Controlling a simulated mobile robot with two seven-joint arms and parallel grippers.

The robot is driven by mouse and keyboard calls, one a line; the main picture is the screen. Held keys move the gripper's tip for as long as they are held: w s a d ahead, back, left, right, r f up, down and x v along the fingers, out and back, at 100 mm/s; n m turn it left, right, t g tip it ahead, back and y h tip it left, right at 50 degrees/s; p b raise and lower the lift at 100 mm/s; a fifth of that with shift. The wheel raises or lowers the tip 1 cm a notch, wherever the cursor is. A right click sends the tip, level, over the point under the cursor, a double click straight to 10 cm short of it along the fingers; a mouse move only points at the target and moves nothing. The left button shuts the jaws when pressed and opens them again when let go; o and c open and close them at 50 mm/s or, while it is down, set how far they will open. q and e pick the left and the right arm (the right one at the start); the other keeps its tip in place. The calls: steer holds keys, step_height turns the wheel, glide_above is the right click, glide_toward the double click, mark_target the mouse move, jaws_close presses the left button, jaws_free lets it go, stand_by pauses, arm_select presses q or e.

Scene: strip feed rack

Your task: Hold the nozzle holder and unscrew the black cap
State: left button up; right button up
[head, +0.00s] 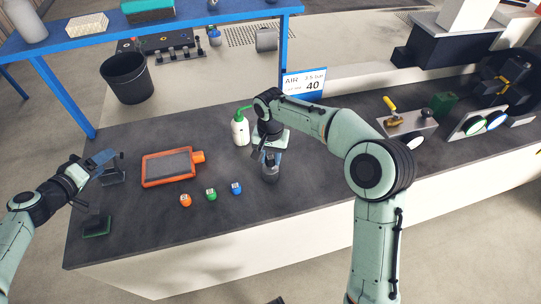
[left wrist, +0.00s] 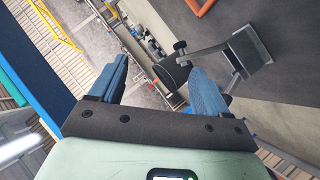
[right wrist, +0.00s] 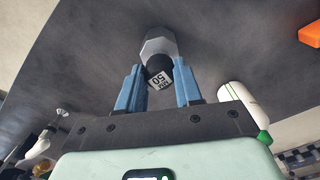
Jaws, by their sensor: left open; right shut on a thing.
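A grey faceted holder (head: 270,172) stands upright on the dark bench top, and it also shows in the right wrist view (right wrist: 158,42). A black cap with a white label reading 50 MM (right wrist: 158,72) sits at the end of the holder nearest me. My right gripper (right wrist: 160,82) is shut on the black cap, one blue finger on each side, pointing down from above. In the head view the cap is mostly hidden by my right gripper (head: 271,155). My left gripper (head: 112,157) is open and empty above the bench's left end, well apart from the holder. Its spread fingers show in the left wrist view (left wrist: 160,85).
Orange (head: 185,200), green (head: 211,194) and blue (head: 236,188) caps lie left of the holder. An orange-framed device (head: 168,182) lies behind them. A white bottle (head: 240,131) stands close behind the holder. A dark stand (left wrist: 243,52) is beside my left gripper.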

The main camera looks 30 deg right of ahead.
arm_select(q)
steer(key=s+d+f+m+g+h, duration=0.1)
steer(key=s+d+f+m+g, duration=0.15)
steer(key=d, duration=0.45)
steer(key=s+d+f+m+g+h, duration=0.1)
steer(key=s+d+m, duration=0.1)
steer(key=d+m, duration=0.35)
steer(key=s+d+f+m+g+h, duration=0.1)
steer(key=s+d+f+m+g, duration=0.1)
steer(key=d, duration=0.6)
steer(key=m+g, duration=0.4)
steer(key=m, duration=0.5)
glide_toward(263, 172)
steer(key=shift+w+d+f+h, duration=0.15)
steer(key=shift+d+f+h, duration=0.15)
steer(key=shift+d+f, duration=0.55)
steer(key=shift+x, duration=4.9)
steer(key=c, duration=0.6)
steer(key=o, duration=0.7)
steer(key=shift+c, duration=0.2)
